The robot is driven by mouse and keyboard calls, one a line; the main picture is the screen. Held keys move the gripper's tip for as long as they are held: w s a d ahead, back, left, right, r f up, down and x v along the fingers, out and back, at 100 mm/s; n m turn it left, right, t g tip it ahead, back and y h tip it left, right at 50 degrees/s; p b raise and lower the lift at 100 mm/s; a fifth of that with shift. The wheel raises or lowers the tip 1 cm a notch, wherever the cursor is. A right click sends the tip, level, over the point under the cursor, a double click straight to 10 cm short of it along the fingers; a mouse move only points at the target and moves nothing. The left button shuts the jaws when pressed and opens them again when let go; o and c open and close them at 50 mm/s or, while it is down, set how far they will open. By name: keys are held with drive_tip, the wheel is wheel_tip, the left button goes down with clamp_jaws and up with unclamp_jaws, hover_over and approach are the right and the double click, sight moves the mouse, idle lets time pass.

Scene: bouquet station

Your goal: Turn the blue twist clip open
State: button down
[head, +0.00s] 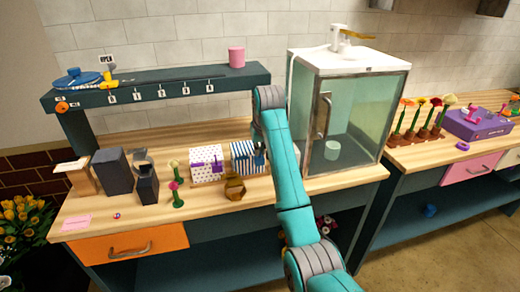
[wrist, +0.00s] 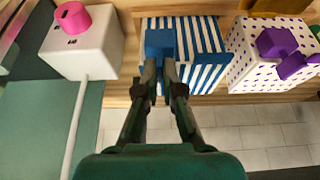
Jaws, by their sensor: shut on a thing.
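The blue twist clip (wrist: 160,46) is a small block on the blue-and-white striped box (wrist: 207,50) in the wrist view. My gripper (wrist: 161,68) is shut on the clip, its fingertips at the clip's lower end in that view. How far the clip is turned, I cannot tell. In the head view the striped box (head: 240,157) stands on the wooden bench, and my arm covers its right side. My gripper (head: 259,151) is at its right part, too small there to show the hold.
A white box with purple dots (head: 206,165) and a purple clip (wrist: 276,42) stands beside the striped box. A white block (wrist: 83,42) with a pink knob (wrist: 73,17) is on the other side. A glass cabinet (head: 347,122) stands right of my arm. A brown object (head: 235,188) lies in front.

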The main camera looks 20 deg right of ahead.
drive_tip(key=m, duration=0.2)
drive_tip(key=m+h, duration=0.1)
drive_tip(key=shift+a+m, duration=0.2)
drive_tip(key=shift+m, duration=0.2)
drive_tip(key=m+h, duration=0.1)
drive_tip(key=m, duration=0.1)
drive_tip(key=m+g+h, duration=0.1)
drive_tip(key=m, duration=0.2)
drive_tip(key=shift+w+a+m, duration=0.1)
drive_tip(key=shift+w+m, duration=0.05)
drive_tip(key=shift+m, duration=0.15)
drive_tip(key=m+g, duration=0.1)
drive_tip(key=m, duration=0.1)
drive_tip(key=m+h, duration=0.1)
drive_tip(key=m, duration=0.1)
drive_tip(key=shift+w+g, duration=0.15)
drive_tip(key=shift+g, duration=0.25)
drive_tip(key=shift+w+a+m+g+h, duration=0.15)
drive_tip(key=shift+m+g, duration=0.25)
drive_tip(key=shift+m, duration=0.7)
drive_tip(key=shift+s+d+m+g+h, duration=0.15)
drive_tip(key=shift+m+g, duration=0.25)
drive_tip(key=shift+m, duration=0.7)
drive_tip(key=shift+w, duration=0.1)
drive_tip(key=c, duration=1.3)
unclamp_jaws()
